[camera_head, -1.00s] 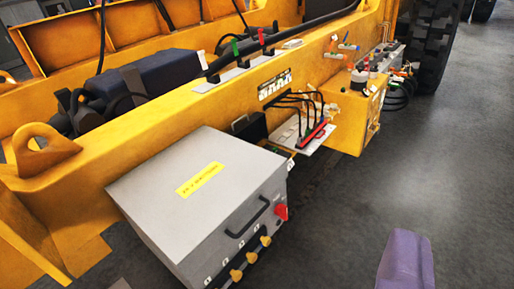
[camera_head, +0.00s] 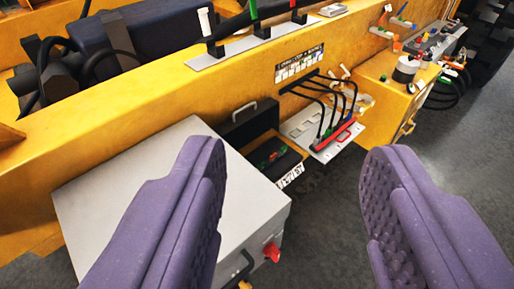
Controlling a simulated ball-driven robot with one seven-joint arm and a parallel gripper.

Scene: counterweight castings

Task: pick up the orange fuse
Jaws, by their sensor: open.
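My gripper (camera_head: 292,158) shows as two purple padded fingers, wide apart and empty, with the grey box and open floor seen between them. I cannot make out the orange fuse for certain. A small orange piece (camera_head: 397,45) shows at the back edge of the yellow box, but it is too small to identify. An open black case (camera_head: 272,160) beyond the fingertips holds small red and green items. To its right is a pale panel (camera_head: 300,123) with black cables and a red bar (camera_head: 334,134).
A large grey box (camera_head: 120,190) with a red knob (camera_head: 271,251) lies below and partly behind the left finger. A yellow beam (camera_head: 120,120) crosses the view. A yellow box (camera_head: 385,85) carries a white-and-black cylinder (camera_head: 405,68). Grey floor (camera_head: 325,215) is clear at right.

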